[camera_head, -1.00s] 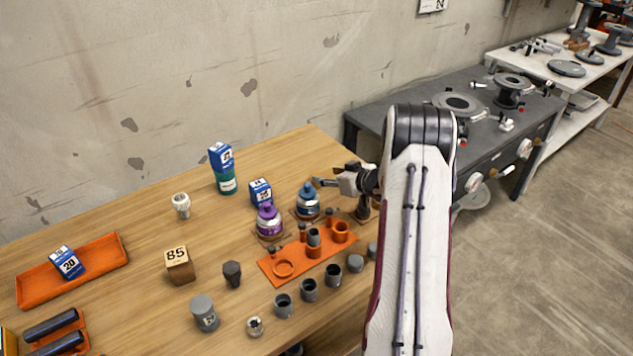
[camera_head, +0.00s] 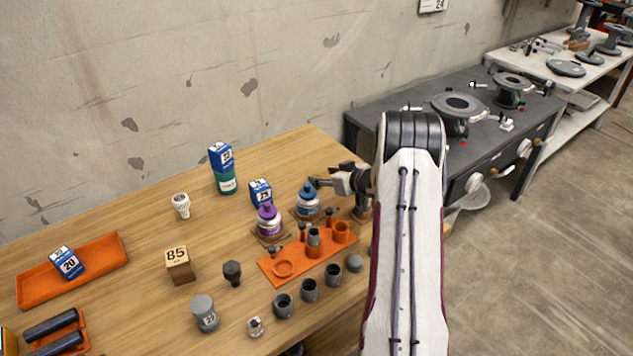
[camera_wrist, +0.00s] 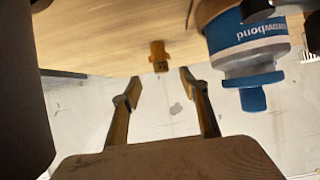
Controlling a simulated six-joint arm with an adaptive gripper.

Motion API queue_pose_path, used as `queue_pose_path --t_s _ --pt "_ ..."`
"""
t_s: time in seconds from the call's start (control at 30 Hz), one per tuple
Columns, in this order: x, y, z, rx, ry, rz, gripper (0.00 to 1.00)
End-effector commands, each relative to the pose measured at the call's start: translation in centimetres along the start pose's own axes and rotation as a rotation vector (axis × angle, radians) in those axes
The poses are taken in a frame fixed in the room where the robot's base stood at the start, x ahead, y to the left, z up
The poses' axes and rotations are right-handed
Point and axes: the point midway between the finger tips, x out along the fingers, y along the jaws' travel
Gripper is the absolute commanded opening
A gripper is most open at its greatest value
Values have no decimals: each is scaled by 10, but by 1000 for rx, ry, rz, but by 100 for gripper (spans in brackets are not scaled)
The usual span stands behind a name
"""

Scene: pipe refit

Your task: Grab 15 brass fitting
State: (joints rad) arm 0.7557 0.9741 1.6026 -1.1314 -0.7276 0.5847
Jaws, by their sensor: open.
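A small brass-coloured piece (camera_wrist: 159,56) with a dark mark shows in the wrist view, near the table edge and beyond my fingertips. Its number is too small to read, and I cannot make it out in the head view. My gripper (camera_wrist: 159,90) is open and empty, its two fingers apart on either side of the piece's line. In the head view my gripper (camera_head: 318,182) is low over the right part of the table, beside the blue-capped bottle (camera_head: 307,202). That bottle also shows close on the right in the wrist view (camera_wrist: 248,50).
A purple-capped bottle (camera_head: 269,220) and a blue box (camera_head: 260,191) stand to the left. An orange fixture plate (camera_head: 318,262) with several grey fittings lies in front. A block marked 85 (camera_head: 178,264) and an orange tray (camera_head: 105,253) are farther left.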

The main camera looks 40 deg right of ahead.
Motion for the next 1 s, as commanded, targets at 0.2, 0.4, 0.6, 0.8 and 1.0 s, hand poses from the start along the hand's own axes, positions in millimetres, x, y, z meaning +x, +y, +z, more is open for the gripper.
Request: queue_pose_path --t_s 0.2,0.4,0.6,0.8,1.0 --pt "10 -2 4 0 -1 -1 44" --pt "28 -4 12 0 -2 -1 44" --pt "45 -4 13 -1 0 -1 44" --pt "51 -4 12 0 0 1 44" --pt "51 -4 12 0 0 1 44"
